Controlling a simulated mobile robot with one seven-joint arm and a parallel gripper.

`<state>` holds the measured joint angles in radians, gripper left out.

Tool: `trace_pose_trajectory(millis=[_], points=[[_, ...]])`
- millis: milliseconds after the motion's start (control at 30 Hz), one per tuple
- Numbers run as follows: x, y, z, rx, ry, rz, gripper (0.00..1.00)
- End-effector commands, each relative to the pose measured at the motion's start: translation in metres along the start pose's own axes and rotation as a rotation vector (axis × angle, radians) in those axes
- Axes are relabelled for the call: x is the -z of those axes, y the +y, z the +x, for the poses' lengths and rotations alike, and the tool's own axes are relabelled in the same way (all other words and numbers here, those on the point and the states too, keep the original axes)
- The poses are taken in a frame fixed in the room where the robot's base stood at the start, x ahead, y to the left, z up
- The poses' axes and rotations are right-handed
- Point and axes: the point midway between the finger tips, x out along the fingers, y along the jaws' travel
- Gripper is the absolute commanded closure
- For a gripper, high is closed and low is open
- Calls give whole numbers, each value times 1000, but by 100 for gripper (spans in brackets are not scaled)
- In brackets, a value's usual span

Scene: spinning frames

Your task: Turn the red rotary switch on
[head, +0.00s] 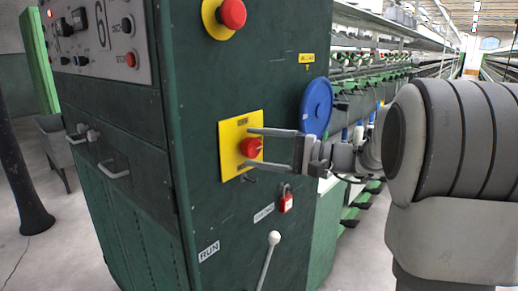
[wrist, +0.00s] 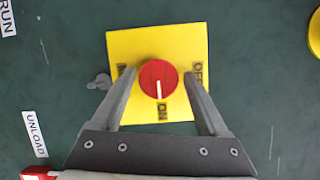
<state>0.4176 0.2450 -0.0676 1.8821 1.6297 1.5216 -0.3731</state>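The red rotary switch (head: 251,147) is a round knob on a yellow plate (head: 228,137) on the machine's dark green panel. In the wrist view the knob (wrist: 152,76) has a white pointer line directed down at the ON label (wrist: 163,112). The OFF label (wrist: 198,72) is on the right of the plate, and a label on the left is partly hidden by a finger. My gripper (wrist: 158,74) is open, with one finger on each side of the knob and a visible gap on both sides. In the head view my gripper (head: 248,149) reaches in from the right.
A red emergency button (head: 231,13) on yellow is above. A blue disc (head: 316,107) stands out close above my gripper. A red padlock (head: 286,203) hangs below, and a lever with a white knob (head: 273,238) is lower down. Floor shows at the right.

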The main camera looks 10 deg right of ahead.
Motion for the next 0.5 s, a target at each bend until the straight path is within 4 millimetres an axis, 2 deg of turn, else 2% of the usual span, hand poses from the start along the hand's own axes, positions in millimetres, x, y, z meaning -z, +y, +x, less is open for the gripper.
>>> trace_pose_trajectory(millis=[367,500], points=[[0,0,-2,-2,0,-1,11],[1,0,-16,-1,3,-1,11]])
